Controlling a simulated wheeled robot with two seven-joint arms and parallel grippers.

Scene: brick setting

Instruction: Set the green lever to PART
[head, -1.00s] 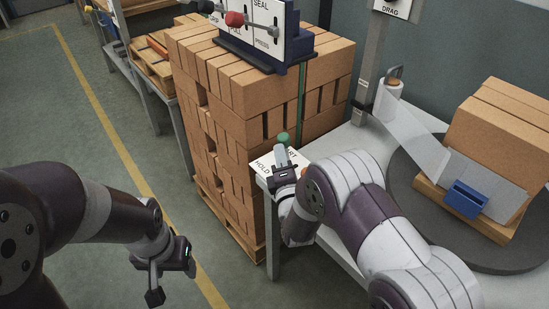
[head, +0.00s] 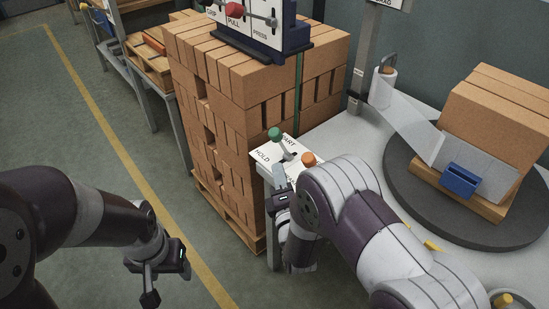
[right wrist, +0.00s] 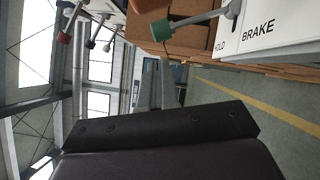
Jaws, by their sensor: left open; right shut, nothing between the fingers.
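The green lever's round knob (head: 274,134) stands over the back left edge of a white label plate (head: 268,148) at the bench corner. Its grey stem slants down right to the plate. The knob lies between the words HOLD, at the left, and PART, at the back right. In the right wrist view the green knob (right wrist: 162,30) shows at the top, with HOLD and BRAKE readable. My right gripper (head: 279,178) is shut and empty, below and in front of the plate, apart from the knob. My left gripper (head: 146,284) is open and empty over the floor at lower left.
An orange knob (head: 308,158) stands right of the green lever, close to my right arm. A brick stack (head: 215,110) rises behind and left of the plate. A grey turntable (head: 400,185) with wrapped bricks is at right. The floor at left is free.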

